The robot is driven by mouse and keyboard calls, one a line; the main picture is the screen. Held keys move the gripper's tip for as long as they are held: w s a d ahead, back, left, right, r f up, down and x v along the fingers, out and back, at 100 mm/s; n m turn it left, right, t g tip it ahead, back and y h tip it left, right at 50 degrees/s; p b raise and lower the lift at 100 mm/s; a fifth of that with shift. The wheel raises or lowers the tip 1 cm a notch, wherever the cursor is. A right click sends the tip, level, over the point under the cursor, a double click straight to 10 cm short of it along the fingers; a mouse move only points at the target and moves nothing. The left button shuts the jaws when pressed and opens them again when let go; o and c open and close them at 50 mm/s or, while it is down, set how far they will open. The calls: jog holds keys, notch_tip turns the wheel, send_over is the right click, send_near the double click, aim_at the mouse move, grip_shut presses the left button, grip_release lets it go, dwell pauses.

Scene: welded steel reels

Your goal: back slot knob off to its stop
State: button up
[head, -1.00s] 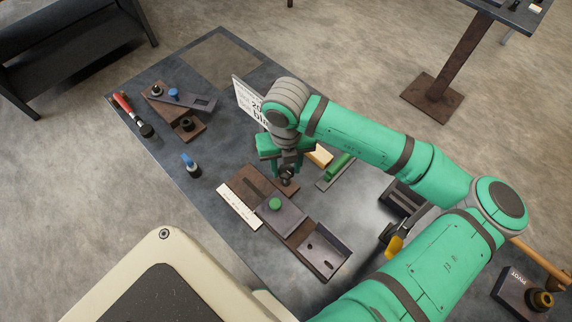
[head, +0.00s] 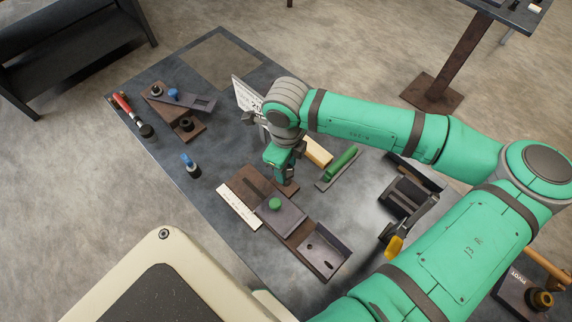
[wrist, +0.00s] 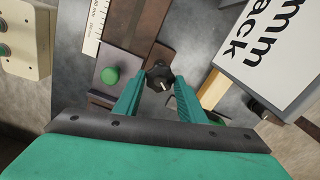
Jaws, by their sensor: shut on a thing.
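A black lobed knob (wrist: 158,76) shows in the wrist view at the edge of a brown slotted base (wrist: 145,28). My gripper (wrist: 160,80) has one finger on each side of it and is shut on it. In the head view my gripper (head: 284,180) reaches down at the right edge of the base (head: 240,183), and its fingers hide the knob. A grey plate (head: 290,220) with a round green knob (head: 275,203) lies on the base; the green knob also shows left of my fingers in the wrist view (wrist: 110,75).
A white scale strip (head: 238,208) lies along the base's left side, and a grey angled bracket (head: 326,250) sits at its near end. A white sign (head: 246,95), a yellow block (head: 317,151) and a green-handled tool (head: 340,162) stand close to my gripper.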

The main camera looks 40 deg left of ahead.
aim_at(287, 169)
jog(key=n, duration=0.5)
jog(key=shift+a+n, duration=0.15)
jog(key=shift+n, duration=0.15)
jog(key=n, duration=0.5)
jog(key=shift+n, duration=0.6)
jog(key=o, duration=1.1)
jog(key=shift+c, duration=0.2)
notch_tip(287, 169, up, 11)
jog(key=shift+w+f, duration=0.1)
jog(key=shift+w, duration=0.05)
